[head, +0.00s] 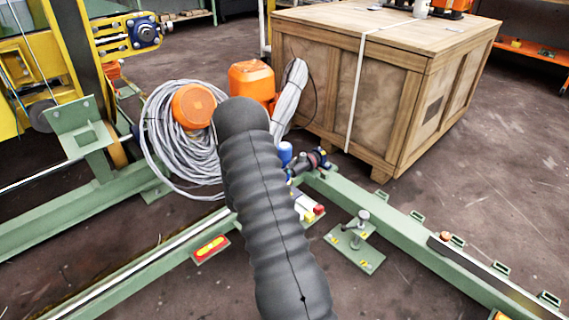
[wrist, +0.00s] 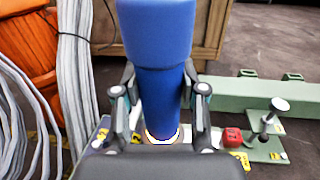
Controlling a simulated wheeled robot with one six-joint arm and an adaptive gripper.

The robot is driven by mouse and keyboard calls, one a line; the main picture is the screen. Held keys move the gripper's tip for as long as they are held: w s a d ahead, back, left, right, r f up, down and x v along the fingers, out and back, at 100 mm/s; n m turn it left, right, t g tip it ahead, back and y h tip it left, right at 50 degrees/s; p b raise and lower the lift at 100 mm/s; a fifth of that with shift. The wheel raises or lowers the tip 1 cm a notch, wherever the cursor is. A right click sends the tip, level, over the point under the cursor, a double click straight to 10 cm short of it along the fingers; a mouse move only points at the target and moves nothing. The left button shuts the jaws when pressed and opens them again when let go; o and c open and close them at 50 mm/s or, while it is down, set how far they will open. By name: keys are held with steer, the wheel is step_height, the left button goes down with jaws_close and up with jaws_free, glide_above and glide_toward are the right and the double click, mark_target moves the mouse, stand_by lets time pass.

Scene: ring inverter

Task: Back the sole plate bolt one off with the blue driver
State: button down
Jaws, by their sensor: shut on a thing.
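The blue driver (wrist: 157,40) stands roughly upright between the two fingers of my gripper (wrist: 161,112) in the wrist view, and the gripper is shut on it. A bright ring shows around the driver's lower end. What lies under that end is hidden. In the head view the blue driver (head: 286,152) shows as a small blue top beside my gripper (head: 303,164), partly behind my arm. A green plate (head: 371,262) with an upright metal bolt (head: 363,216) is to the right. It also shows in the wrist view, bolt (wrist: 279,106) upright. I cannot tell which is bolt one.
A red block (wrist: 231,137) sits right of the driver. Green rails (head: 425,236) run across the floor. A wooden crate (head: 400,100) stands behind. Coiled grey cable (head: 165,145) and orange parts (head: 250,82) are at the left. A red-and-yellow tag (head: 210,249) lies by the front rail.

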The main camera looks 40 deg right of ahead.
mark_target(284, 151)
stand_by(0.6)
steer(key=shift+r+p, duration=1.35)
steer(key=shift+r, duration=1.2)
